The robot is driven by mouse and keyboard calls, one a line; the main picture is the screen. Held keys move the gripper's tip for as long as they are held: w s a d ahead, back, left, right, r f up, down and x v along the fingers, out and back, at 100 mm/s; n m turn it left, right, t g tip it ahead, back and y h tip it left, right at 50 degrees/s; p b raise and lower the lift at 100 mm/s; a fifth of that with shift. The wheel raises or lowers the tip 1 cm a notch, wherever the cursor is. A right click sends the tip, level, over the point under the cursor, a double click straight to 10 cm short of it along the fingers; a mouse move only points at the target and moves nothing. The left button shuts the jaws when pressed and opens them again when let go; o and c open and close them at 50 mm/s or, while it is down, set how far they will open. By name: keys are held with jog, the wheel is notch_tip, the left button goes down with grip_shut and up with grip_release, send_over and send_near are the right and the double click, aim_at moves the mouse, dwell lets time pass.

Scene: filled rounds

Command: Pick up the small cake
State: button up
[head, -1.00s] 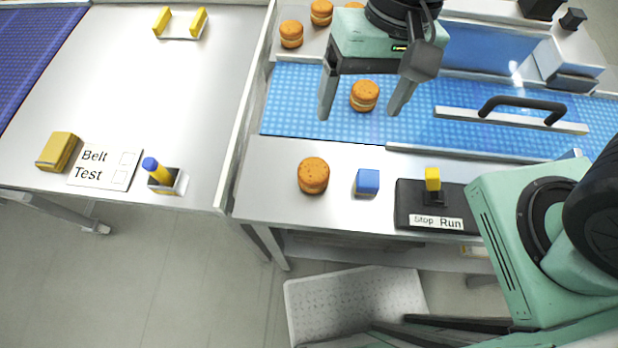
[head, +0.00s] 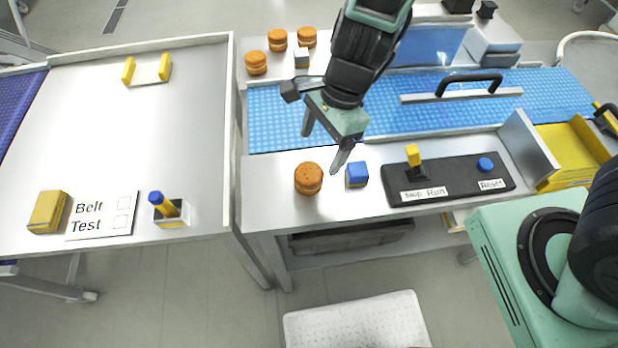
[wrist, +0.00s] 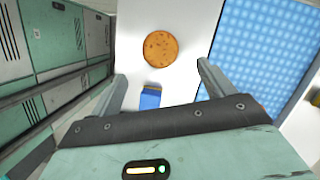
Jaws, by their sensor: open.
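An orange-brown round cake with a pale filling band (head: 308,178) sits on the bare front ledge of the belt table. It also shows from above in the wrist view (wrist: 160,48). My gripper (head: 322,150) is open and empty, above the ledge behind and slightly right of this cake. In the wrist view the cake lies ahead of the two fingers, apart from them. Several similar cakes (head: 278,38) stand at the back left. The cake seen on the belt earlier is not visible in the head view; my arm may hide it.
A blue block (head: 357,174) stands close right of the front cake and shows between my fingers in the wrist view (wrist: 150,97). Right of it is a black control panel (head: 450,180) with a yellow lever. The blue belt (head: 275,110) runs behind. A raised rim borders the left table.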

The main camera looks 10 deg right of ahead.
aim_at(310, 171)
jog(key=b+x, duration=0.1)
jog(key=x, duration=0.8)
jog(key=shift+a+f+b, duration=0.2)
jog(key=shift+f+b, duration=0.05)
jog(key=shift+b, duration=0.15)
jog(key=c, duration=0.8)
